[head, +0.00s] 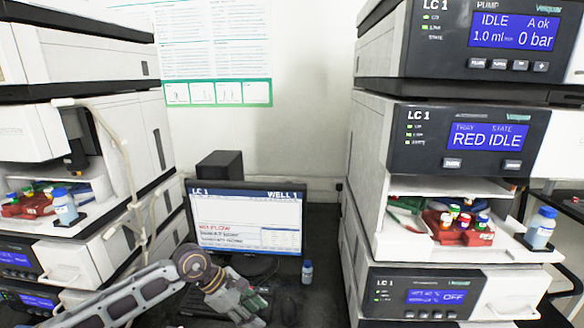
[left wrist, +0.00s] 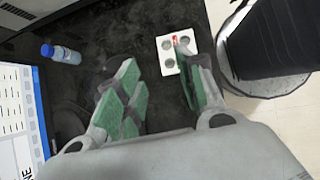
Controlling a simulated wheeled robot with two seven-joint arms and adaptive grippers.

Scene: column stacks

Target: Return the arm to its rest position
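My left arm (head: 130,298) reaches in from the lower left in the head view. Its left gripper (head: 250,303) is low over the dark bench, in front of the monitor. In the left wrist view the left gripper (left wrist: 158,92) has its green-padded fingers apart, with dark bench visible between them and nothing held. A small white holder (left wrist: 178,50) with round holes and a red-topped item lies just beyond the fingertips, close to the right finger. My right gripper is in neither view.
Instrument stacks rise at left (head: 90,60) and right (head: 370,170), with opened vial bays. The monitor (head: 250,216) stands between them. A small blue-capped bottle (head: 307,271) stands right of the monitor; it also shows in the left wrist view (left wrist: 62,53). A mouse (head: 289,309) lies nearby.

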